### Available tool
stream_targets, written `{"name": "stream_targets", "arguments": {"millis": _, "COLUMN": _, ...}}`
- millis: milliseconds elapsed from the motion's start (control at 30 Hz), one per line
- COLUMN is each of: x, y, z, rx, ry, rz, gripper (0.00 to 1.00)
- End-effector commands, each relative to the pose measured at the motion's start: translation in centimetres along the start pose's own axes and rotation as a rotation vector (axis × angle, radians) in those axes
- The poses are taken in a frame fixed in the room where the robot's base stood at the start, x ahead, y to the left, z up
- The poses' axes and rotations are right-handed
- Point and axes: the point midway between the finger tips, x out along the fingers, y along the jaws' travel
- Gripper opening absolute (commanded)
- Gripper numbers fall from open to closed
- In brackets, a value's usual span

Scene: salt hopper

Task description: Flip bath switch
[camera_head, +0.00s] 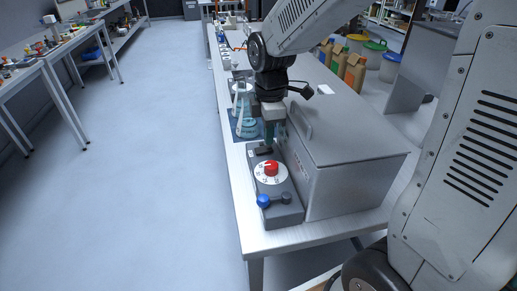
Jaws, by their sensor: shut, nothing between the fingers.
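The bath (350,140) is a grey metal box with a closed lid and a handle on top, standing on the bench. Its control panel (285,207) runs along the left side, with a red knob (271,168) on a white dial and a blue ball-ended lever (264,201) at the near end. A dark switch (264,150) sits at the panel's far end. My gripper (269,146) is shut and empty, pointing down right at this dark switch. I cannot tell whether the fingertips touch it. The switch's position is too small to read.
The white bench (230,160) carries a blue tray (243,127) with glassware just behind and left of my gripper. Cartons (354,71) and lidded bins (374,52) stand beyond the bath. The floor on the left is clear up to another workbench (45,60).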

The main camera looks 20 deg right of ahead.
Motion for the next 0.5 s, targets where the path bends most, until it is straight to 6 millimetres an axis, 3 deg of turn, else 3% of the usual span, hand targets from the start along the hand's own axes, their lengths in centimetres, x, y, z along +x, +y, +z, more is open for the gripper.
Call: {"name": "stream_targets", "arguments": {"millis": 500, "x": 0.82, "y": 0.0, "z": 0.0, "rx": 0.0, "ry": 0.0, "rz": 0.0, "gripper": 0.0}}
